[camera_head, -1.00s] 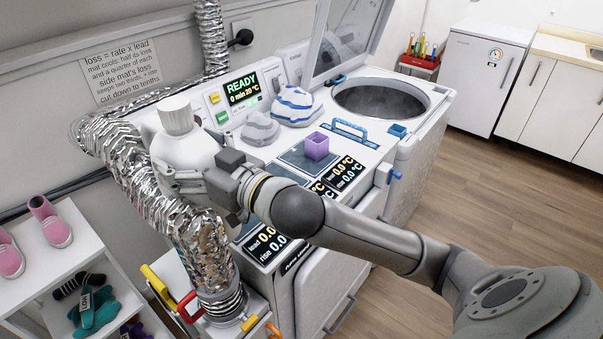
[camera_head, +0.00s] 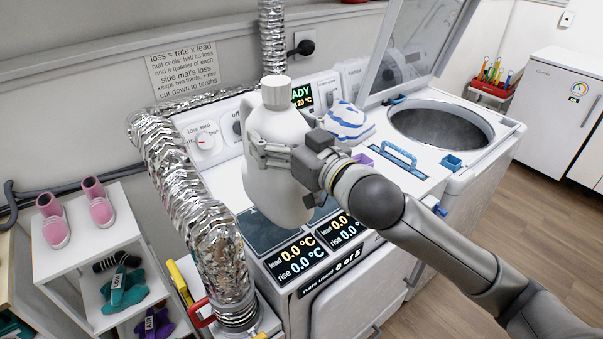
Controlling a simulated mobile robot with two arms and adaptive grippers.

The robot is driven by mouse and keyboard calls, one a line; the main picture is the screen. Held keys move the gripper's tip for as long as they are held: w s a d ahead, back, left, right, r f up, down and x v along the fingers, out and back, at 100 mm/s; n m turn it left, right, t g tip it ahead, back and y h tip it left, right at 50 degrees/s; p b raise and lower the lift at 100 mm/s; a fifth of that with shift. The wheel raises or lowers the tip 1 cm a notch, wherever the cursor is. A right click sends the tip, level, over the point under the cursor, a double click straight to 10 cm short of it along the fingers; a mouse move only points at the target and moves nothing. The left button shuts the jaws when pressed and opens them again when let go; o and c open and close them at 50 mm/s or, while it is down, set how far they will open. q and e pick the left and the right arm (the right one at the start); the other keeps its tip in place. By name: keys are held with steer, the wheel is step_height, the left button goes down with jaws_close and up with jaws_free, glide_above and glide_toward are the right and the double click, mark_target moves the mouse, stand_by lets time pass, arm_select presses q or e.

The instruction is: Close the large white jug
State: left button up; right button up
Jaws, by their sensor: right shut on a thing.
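The large white jug (camera_head: 277,135) is upright in the middle of the head view, in front of the machine's control panel. A white ribbed cap (camera_head: 275,92) sits on its neck; I cannot tell how tightly. My right gripper (camera_head: 268,155) is shut on the jug's upper body, coming from the right. The jug appears held above the dark pads with displays on the machine top; its base hides part of them. My left gripper is not in view.
A silver foil duct (camera_head: 205,225) runs down left of the jug. A blue-striped white cloth (camera_head: 347,120) and the open drum (camera_head: 440,124) with raised lid are to the right. A shelf (camera_head: 75,247) with pink shoes stands at left. A blue handle (camera_head: 390,158) lies near the drum.

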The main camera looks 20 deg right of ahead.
steer(key=w+d+f+p, duration=0.2)
steer(key=w+d+f, duration=0.5)
steer(key=w+f, duration=0.1)
steer(key=shift+w+d, duration=0.15)
steer(key=shift+w, duration=0.35)
steer(key=shift+p, duration=0.3)
steer(key=f, duration=0.2)
steer(key=f+p, duration=0.1)
steer(key=shift+w+d+f, duration=0.2)
steer(key=shift+f, duration=0.15)
